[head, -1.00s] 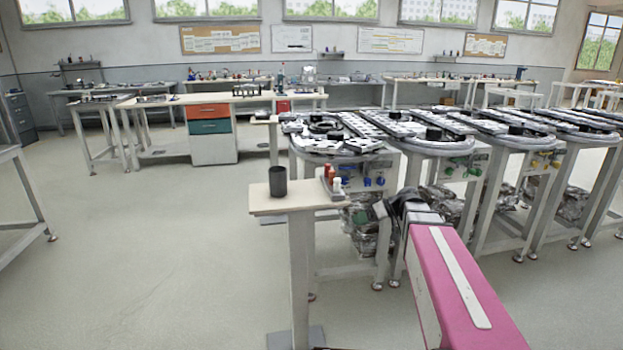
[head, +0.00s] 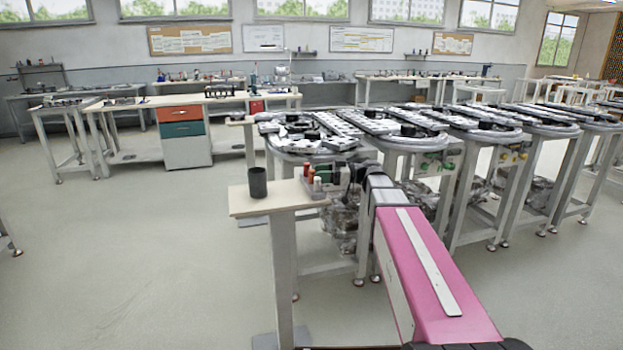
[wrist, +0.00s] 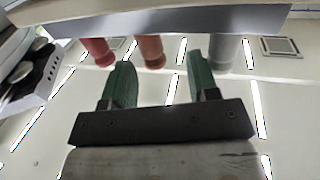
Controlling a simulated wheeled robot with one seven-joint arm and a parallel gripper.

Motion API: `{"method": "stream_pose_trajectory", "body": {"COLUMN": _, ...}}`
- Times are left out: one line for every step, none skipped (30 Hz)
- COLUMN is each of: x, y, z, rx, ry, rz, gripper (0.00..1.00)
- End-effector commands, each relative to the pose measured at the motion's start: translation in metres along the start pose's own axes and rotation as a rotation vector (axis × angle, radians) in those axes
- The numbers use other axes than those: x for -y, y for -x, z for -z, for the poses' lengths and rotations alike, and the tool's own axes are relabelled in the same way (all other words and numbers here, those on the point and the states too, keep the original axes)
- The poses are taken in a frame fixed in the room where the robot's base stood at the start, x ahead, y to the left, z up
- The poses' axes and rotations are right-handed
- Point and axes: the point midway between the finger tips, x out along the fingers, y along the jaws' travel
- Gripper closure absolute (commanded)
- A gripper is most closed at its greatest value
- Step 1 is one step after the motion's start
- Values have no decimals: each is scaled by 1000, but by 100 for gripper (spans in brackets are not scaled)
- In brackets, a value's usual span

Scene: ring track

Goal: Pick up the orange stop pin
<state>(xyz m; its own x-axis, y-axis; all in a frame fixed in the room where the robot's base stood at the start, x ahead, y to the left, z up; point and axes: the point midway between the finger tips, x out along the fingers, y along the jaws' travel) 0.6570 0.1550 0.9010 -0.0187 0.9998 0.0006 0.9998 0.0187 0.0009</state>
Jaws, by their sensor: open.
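The orange stop pin (wrist: 150,50) shows at the top of the wrist view, upside down, between a red pin (wrist: 98,50) and a grey-white pin (wrist: 222,52). My gripper (wrist: 160,84) is open, with its green fingers apart. In the picture the orange pin lies within the gap between the fingertips, beyond them; I see no contact. In the head view the pins are small: a red pin (head: 306,171) and a white pin (head: 317,184) show at the right end of a small table.
The small table (head: 245,205) also bears a dark cup (head: 257,182) left of the pins. Ring-track tables (head: 325,150) stand close behind and to the right. A bench with orange and teal drawers (head: 183,128) is farther back.

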Motion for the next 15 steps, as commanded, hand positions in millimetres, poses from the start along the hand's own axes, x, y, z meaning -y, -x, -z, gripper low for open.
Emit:
{"method": "stream_pose_trajectory", "body": {"x": -1, "y": -3, "z": 0, "rx": 0, "ry": 0, "rz": 1, "gripper": 46}}
{"method": "stream_pose_trajectory", "body": {"x": -1, "y": -5, "z": 1, "rx": 0, "ry": 0, "rz": 1, "gripper": 46}}
{"method": "stream_pose_trajectory", "body": {"x": -2, "y": -9, "z": 1, "rx": 0, "ry": 0, "rz": 1, "gripper": 46}}
{"method": "stream_pose_trajectory", "body": {"x": -3, "y": -12, "z": 2, "rx": 0, "ry": 0, "rz": 1, "gripper": 46}}
{"method": "stream_pose_trajectory", "body": {"x": -4, "y": -16, "z": 3, "rx": 0, "ry": 0, "rz": 0, "gripper": 46}}
{"method": "stream_pose_trajectory", "body": {"x": -6, "y": -21, "z": 4, "rx": 0, "ry": 0, "rz": 1, "gripper": 46}}
{"method": "stream_pose_trajectory", "body": {"x": -6, "y": -26, "z": 4, "rx": 0, "ry": 0, "rz": 2, "gripper": 46}}
{"method": "stream_pose_trajectory", "body": {"x": -7, "y": -31, "z": 5, "rx": 0, "ry": 0, "rz": 2, "gripper": 46}}
{"method": "stream_pose_trajectory", "body": {"x": -7, "y": -36, "z": 5, "rx": 0, "ry": -1, "rz": 1, "gripper": 46}}
{"method": "stream_pose_trajectory", "body": {"x": -7, "y": -40, "z": 5, "rx": 0, "ry": -1, "rz": 1, "gripper": 46}}
{"method": "stream_pose_trajectory", "body": {"x": -7, "y": -44, "z": 5, "rx": 0, "ry": -1, "rz": 1, "gripper": 46}}
{"method": "stream_pose_trajectory", "body": {"x": -6, "y": -47, "z": 5, "rx": 0, "ry": -1, "rz": 1, "gripper": 46}}
{"method": "stream_pose_trajectory", "body": {"x": -6, "y": -49, "z": 5, "rx": 0, "ry": -1, "rz": 1, "gripper": 46}}
{"method": "stream_pose_trajectory", "body": {"x": -6, "y": -50, "z": 5, "rx": 0, "ry": -1, "rz": 1, "gripper": 46}}
{"method": "stream_pose_trajectory", "body": {"x": -7, "y": -51, "z": 5, "rx": 0, "ry": -1, "rz": 0, "gripper": 46}}
